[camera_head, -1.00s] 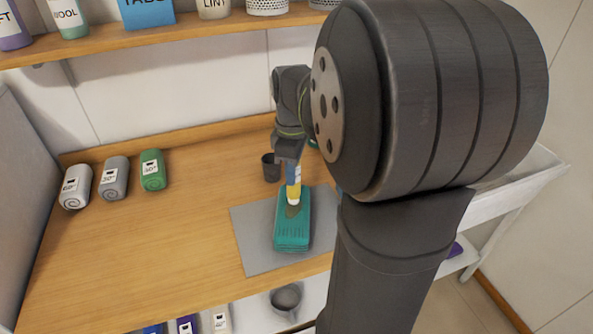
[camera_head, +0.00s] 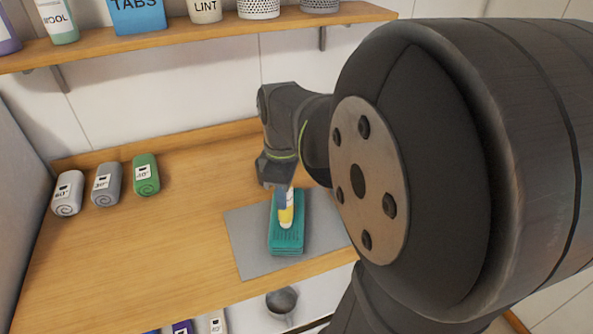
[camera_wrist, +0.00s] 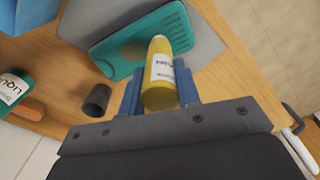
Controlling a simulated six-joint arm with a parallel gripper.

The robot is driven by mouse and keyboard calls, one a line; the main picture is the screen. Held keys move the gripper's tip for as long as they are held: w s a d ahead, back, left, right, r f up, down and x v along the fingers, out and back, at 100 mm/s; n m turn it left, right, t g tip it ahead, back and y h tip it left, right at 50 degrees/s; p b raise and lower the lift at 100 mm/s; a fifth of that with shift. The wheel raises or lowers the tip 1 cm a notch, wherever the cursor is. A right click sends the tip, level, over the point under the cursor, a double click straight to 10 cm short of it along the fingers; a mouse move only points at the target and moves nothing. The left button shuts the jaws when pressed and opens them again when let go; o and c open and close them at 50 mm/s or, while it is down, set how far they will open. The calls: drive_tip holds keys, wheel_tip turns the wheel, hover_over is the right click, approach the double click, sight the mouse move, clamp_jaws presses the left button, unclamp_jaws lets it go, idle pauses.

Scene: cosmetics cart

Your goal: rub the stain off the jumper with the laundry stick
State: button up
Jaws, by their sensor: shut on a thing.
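The jumper (camera_head: 288,243) is a folded teal knit lying on a grey mat (camera_head: 243,246) on the wooden worktop. The laundry stick (camera_head: 286,215) is yellow with a white end, and my gripper (camera_head: 284,190) is shut on it. In the wrist view the stick (camera_wrist: 161,75) sits between the blue fingers of my gripper (camera_wrist: 160,93), its far end over or on the jumper (camera_wrist: 112,50). I cannot tell whether it touches. A brownish stain (camera_wrist: 136,50) shows on the jumper just beside the stick's end. In the head view the stain is hidden or too small to see.
A shelf (camera_head: 190,35) spans the back wall.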

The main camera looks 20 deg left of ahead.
drive_tip(key=shift+r, duration=4)
drive_tip(key=shift+f, duration=0.1)
drive_tip(key=shift+f, duration=3.35)
drive_tip(key=shift+w+a+f, duration=0.2)
drive_tip(key=shift+w+f, duration=0.3)
drive_tip(key=shift+f, duration=0.05)
drive_tip(key=shift+c, duration=0.5)
drive_tip(key=shift+w+a+f, duration=0.1)
drive_tip(key=shift+w+a, duration=0.25)
drive_tip(key=shift+w, duration=0.6)
drive_tip(key=shift+w+a+r, duration=0.1)
drive_tip(key=shift+w+a, duration=0.25)
drive_tip(key=shift+w, duration=0.55)
drive_tip(key=shift+w+a+f, duration=0.1)
drive_tip(key=shift+w+a, duration=0.25)
drive_tip(key=shift+w, duration=0.6)
drive_tip(key=shift+s+d, duration=0.4)
drive_tip(key=shift+s, duration=0.7)
drive_tip(key=shift+s+d, duration=0.45)
drive_tip(key=shift+s, duration=0.65)
drive_tip(key=shift+s+d, duration=0.4)
drive_tip(key=shift+s, duration=0.7)
drive_tip(key=shift+r, duration=4.1)
drive_tip(key=shift+f, duration=0.2)
